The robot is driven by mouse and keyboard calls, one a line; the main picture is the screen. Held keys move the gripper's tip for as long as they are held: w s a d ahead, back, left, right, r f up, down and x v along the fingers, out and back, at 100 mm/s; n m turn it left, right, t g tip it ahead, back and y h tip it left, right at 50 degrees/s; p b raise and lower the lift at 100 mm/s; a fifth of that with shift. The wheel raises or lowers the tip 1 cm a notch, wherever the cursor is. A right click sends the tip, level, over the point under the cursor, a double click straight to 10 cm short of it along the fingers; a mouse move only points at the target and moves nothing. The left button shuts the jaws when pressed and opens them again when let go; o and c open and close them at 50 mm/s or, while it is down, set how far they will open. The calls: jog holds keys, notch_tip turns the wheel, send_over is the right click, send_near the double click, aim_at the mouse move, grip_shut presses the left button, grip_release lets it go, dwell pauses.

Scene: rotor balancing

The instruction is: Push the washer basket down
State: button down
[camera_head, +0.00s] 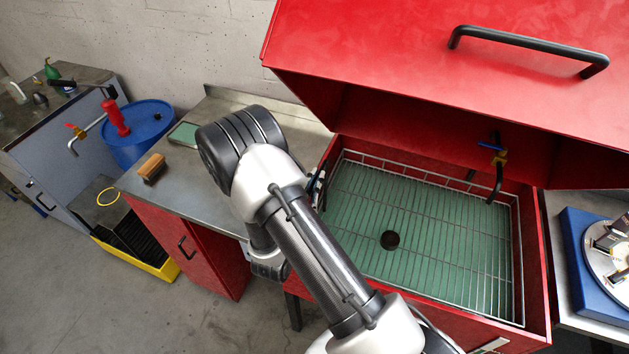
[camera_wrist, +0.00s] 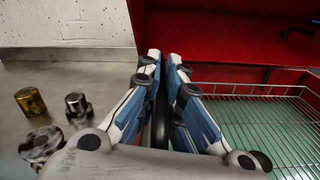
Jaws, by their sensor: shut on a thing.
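The washer basket (camera_head: 448,180) is a wire basket inside the red washer (camera_head: 535,260), under its raised lid (camera_head: 450,60). Its rim sits near the washer's top edge, and a green surface shows through the wires. In the wrist view the basket rim (camera_wrist: 245,88) runs to the right of my fingers. My gripper (camera_head: 318,188) is at the basket's left edge, largely hidden behind my arm. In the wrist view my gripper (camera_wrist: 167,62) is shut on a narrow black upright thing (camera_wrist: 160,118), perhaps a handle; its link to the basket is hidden.
A metal bench (camera_head: 190,185) adjoins the washer on the left. On it stand a brass cylinder (camera_wrist: 30,101), a steel cylinder (camera_wrist: 77,104) and a ring-shaped part (camera_wrist: 41,144). A brush (camera_head: 152,168) lies farther left. A tap (camera_head: 497,175) hangs over the basket's back right.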

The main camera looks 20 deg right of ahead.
notch_tip(320, 180, down, 9)
jog(key=b, duration=0.6)
jog(key=shift+r+b, duration=0.15)
jog(key=shift+b, duration=0.2)
jog(key=c, duration=2)
grip_release()
jog(key=shift+o, duration=1.2)
jog(key=shift+s+a, duration=0.25)
jog(key=shift+a, duration=0.05)
jog(key=shift+o, duration=0.4)
jog(key=v, duration=1.1)
jog(key=shift+s, duration=0.1)
jog(key=shift+c, duration=0.4)
